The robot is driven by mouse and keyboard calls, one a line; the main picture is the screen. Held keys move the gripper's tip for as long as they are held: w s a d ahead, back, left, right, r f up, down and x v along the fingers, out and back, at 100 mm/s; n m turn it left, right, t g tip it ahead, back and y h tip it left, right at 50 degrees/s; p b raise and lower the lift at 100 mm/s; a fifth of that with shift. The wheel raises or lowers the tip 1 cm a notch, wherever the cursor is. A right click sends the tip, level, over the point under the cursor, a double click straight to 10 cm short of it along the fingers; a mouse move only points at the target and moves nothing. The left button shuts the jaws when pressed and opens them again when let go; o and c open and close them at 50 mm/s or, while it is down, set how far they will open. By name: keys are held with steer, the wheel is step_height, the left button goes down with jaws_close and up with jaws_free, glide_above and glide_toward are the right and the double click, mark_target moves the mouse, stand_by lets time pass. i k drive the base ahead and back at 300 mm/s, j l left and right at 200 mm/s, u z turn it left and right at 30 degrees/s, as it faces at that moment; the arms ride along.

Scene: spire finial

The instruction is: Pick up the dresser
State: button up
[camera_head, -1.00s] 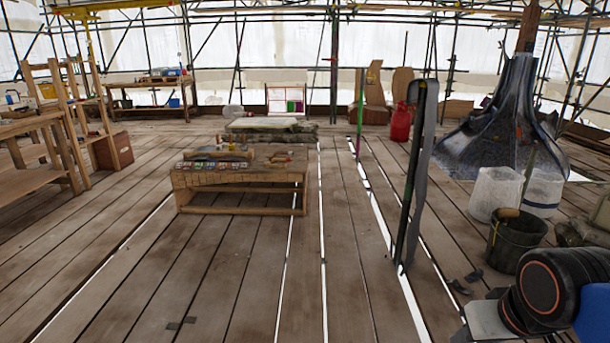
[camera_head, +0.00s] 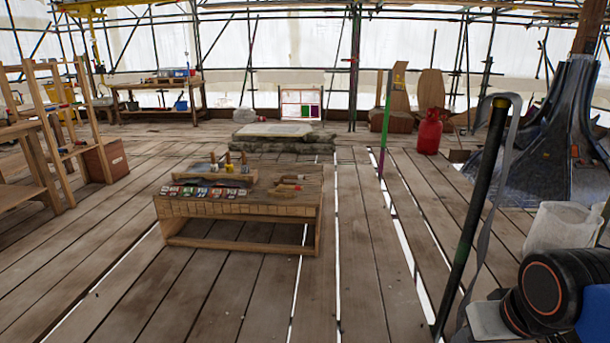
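I cannot tell which thing, if any, in view is the dresser. A low wooden table (camera_head: 240,207) stands ahead, left of the middle, on the plank floor. On it are a small wooden tray (camera_head: 214,180) with upright pieces, a row of small coloured blocks (camera_head: 205,193) and some small tools (camera_head: 290,183), too small to make out. A black and orange joint of my arm shows at the lower right. My gripper is out of view, so its state and any hold are hidden.
A dark post with a grey strap (camera_head: 478,210) stands close on the right. Beyond are a white bucket (camera_head: 562,227), a red gas bottle (camera_head: 429,132) and a thin green and purple pole (camera_head: 385,125). Wooden shelving (camera_head: 78,150) stands left. Bare planks lie between table and post.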

mark_target(277, 193)
steer(key=i+j+u, duration=0.1)
steer(key=i+u, duration=0.25)
steer(key=i, duration=0.25)
steer(key=i+u, duration=0.35)
steer(key=i, duration=0.2)
steer(key=i+l+u, duration=0.35)
steer(key=i, duration=0.25)
steer(key=i+j, duration=0.15)
steer(key=i, duration=0.4)
steer(key=i+j, duration=0.2)
steer(key=i, duration=0.3)
steer(key=i+j+z, duration=0.1)
steer(key=i, duration=0.45)
